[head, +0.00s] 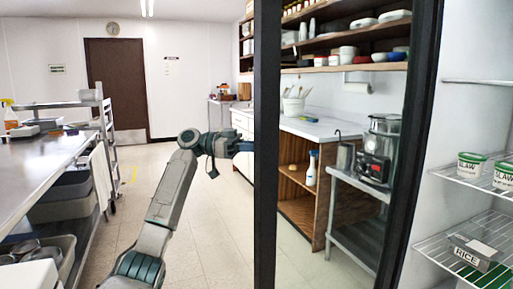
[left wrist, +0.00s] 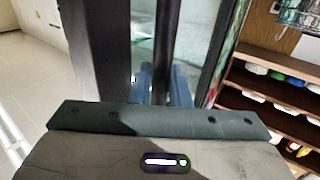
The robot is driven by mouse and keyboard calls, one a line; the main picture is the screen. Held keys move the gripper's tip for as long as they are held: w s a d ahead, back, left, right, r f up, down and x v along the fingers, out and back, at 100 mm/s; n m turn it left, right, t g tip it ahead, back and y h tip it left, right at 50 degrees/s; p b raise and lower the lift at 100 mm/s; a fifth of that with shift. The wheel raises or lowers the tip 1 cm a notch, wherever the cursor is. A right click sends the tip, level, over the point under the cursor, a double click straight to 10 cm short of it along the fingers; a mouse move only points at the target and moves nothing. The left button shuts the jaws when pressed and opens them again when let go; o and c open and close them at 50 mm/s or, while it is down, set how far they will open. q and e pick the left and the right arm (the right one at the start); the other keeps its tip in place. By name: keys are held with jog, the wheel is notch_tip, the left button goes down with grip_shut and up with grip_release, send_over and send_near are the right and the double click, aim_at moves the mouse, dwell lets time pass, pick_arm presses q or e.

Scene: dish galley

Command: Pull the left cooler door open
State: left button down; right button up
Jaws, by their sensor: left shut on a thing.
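The left cooler door (head: 267,215) is a glass door with a black frame and stands swung open in the head view. The room shows through its glass, and the cooler's inside is visible to its right. My left gripper (head: 245,147) is at the door's left edge, its tips partly hidden behind the frame. In the left wrist view the blue fingers of this gripper (left wrist: 162,86) are shut on the upright door handle (left wrist: 164,45), beside the black door frame (left wrist: 104,40). My right gripper is not in view.
Wire shelves (head: 465,240) in the cooler hold slaw tubs (head: 471,166) and a rice container (head: 474,250). A steel counter (head: 45,155) with bins below stands at the left. The tiled floor (head: 205,235) between counter and door is clear.

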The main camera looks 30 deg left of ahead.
pick_arm(q)
jog(key=shift+f, duration=0.1)
jog(key=c, duration=1.5)
grip_release()
jog(key=shift+w+d, duration=0.1)
jog(key=shift+o, duration=0.2)
jog(key=v, duration=1)
jog(key=shift+a+b, duration=0.3)
jog(key=shift+a, duration=0.1)
